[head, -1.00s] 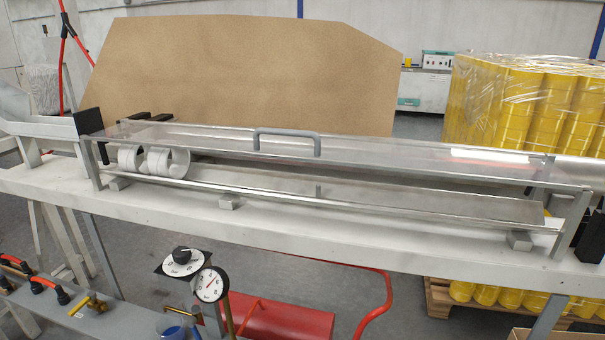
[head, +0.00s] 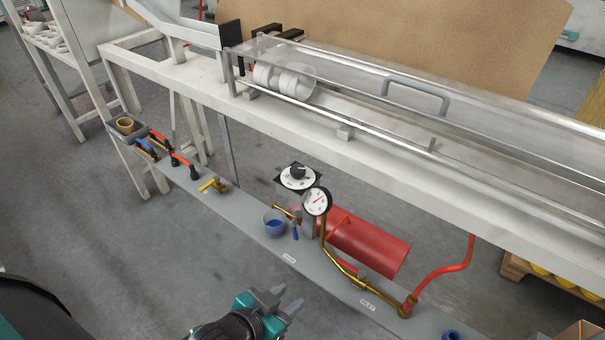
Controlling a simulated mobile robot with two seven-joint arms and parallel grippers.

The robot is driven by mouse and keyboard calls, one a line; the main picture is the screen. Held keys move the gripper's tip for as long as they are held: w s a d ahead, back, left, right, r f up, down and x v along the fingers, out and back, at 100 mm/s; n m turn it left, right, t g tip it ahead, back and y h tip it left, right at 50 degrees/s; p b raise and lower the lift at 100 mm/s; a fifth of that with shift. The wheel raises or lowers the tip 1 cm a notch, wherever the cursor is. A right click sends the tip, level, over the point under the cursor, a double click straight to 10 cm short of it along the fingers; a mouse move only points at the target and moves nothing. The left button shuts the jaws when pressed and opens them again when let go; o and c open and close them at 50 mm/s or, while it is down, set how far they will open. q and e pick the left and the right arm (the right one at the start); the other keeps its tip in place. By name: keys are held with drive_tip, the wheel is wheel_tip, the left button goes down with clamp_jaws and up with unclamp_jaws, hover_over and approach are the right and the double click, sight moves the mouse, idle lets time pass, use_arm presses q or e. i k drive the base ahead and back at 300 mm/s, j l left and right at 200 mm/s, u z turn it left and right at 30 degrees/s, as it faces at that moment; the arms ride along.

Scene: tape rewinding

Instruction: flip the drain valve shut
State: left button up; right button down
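A small brass valve (head: 290,213) sticks out to the left of the gauge post, above the lower shelf. A blue lever (head: 295,233) hangs down beside it; it looks like the drain valve's handle, though it is small and its exact angle is hard to tell. A blue-grey cup (head: 275,224) stands on the shelf just left of the lever. My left gripper (head: 291,296) is at the bottom of the head view, in front of the shelf and apart from the valve. Its fingers are spread and empty. My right gripper is not in view.
A brass pipe (head: 345,268) runs along the shelf (head: 250,245). A brass-yellow valve (head: 213,185) sits farther left. The white bench (head: 300,125) is above and behind.

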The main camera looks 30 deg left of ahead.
sight(294, 222)
drive_tip(key=u, duration=0.85)
